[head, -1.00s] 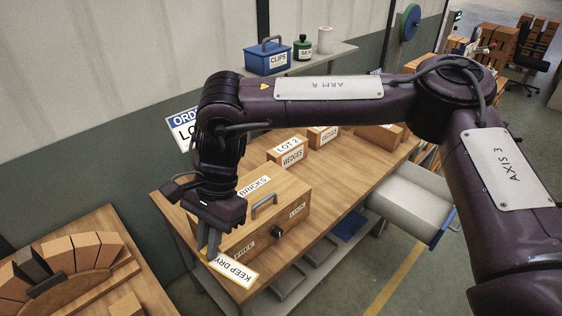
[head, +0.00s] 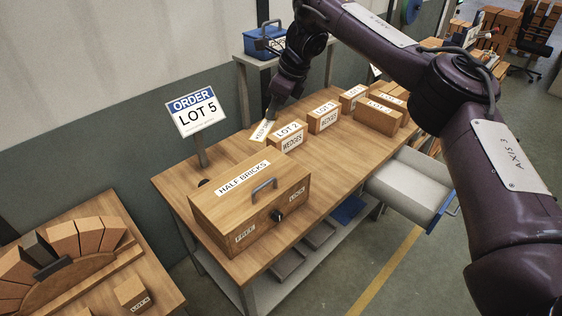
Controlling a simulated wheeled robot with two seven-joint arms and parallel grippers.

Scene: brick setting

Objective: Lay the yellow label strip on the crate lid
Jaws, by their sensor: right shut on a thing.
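The label strip (head: 263,131), white with a yellow edge and the words "KEEP DRY" partly readable, is in my right gripper (head: 271,112). The gripper is shut on the strip's upper end, beside the LOT 2 wedges box toward the back of the table. I cannot tell whether the strip touches the table. The wooden crate (head: 235,228) stands at the near left of the table, with its lid (head: 240,196) shut. The lid carries a "HALF BRICKS" label and a grey handle. A dark knob sits between "FREE" and "LOCK" on the front. My left gripper is out of view.
The LOT 2 box (head: 288,139), LOT 1 box (head: 323,119) and other boxes line the table's far part. An ORDER LOT 5 sign (head: 196,112) stands behind the crate. The wooden tabletop (head: 330,152) is clear right of the crate.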

